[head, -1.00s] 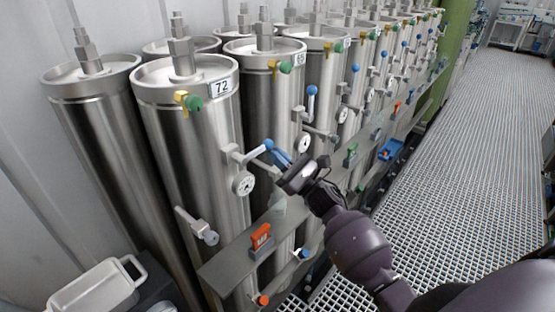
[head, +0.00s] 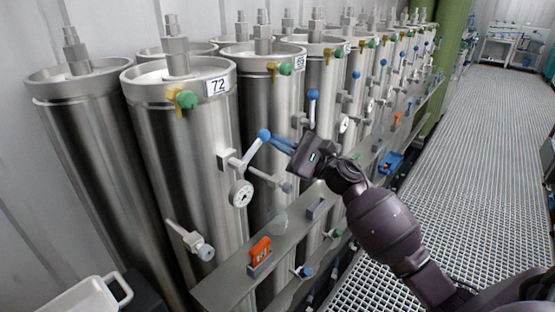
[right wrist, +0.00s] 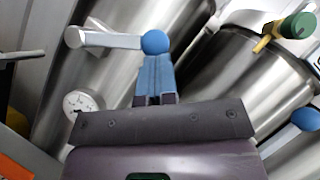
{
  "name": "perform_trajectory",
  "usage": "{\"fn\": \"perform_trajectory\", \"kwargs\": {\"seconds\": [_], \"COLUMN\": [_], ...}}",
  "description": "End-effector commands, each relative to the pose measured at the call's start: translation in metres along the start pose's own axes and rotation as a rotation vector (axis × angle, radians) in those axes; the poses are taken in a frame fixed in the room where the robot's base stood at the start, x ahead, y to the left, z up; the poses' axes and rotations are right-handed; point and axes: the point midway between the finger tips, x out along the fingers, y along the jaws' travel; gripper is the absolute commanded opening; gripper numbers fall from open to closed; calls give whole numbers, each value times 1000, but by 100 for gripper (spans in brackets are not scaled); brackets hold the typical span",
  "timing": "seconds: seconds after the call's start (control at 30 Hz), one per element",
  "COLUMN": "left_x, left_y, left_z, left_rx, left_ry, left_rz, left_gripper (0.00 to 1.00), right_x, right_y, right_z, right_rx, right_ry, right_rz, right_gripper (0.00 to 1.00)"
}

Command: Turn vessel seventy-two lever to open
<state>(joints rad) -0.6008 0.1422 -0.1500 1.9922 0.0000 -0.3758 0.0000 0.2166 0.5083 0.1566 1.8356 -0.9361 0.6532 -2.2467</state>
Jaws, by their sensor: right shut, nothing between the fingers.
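Vessel seventy-two (head: 190,150) is the tall steel cylinder at the left front, with a "72" label (head: 218,85). Its lever (head: 251,148) is a silver arm with a blue ball knob (head: 264,135). It slants up to the right from the valve, above a round gauge (head: 241,193). My right gripper (head: 274,140) has its blue fingers together, with the tips at the knob's right side. In the right wrist view, the fingertips (right wrist: 155,62) meet the blue knob (right wrist: 155,42), and the silver lever arm (right wrist: 105,40) runs left from it. Nothing is between the fingers. My left gripper is not in view.
Vessel sixty-five (head: 275,120) stands close behind, its blue-knobbed lever (head: 313,110) upright. More vessels run back in a row. A steel rail (head: 225,285) with an orange-handled part (head: 260,250) crosses in front. A grated walkway (head: 480,180) is clear at the right.

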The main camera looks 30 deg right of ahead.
Motion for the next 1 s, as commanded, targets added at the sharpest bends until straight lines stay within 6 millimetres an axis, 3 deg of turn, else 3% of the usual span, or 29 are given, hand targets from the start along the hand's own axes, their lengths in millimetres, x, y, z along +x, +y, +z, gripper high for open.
{"fn": "perform_trajectory", "kwargs": {"seconds": [0.27,0.5,1.0], "left_x": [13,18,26], "left_y": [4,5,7], "left_z": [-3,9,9], "left_rx": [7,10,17], "left_ry": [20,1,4], "left_rz": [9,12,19], "left_gripper": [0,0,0], "right_x": [13,26,48], "right_y": [-8,-12,-8], "right_z": [18,37,70], "right_rx": [-223,-413,-738], "right_ry": [-1,-2,-2], "right_rz": [154,281,498], "right_gripper": [0,0,0]}}
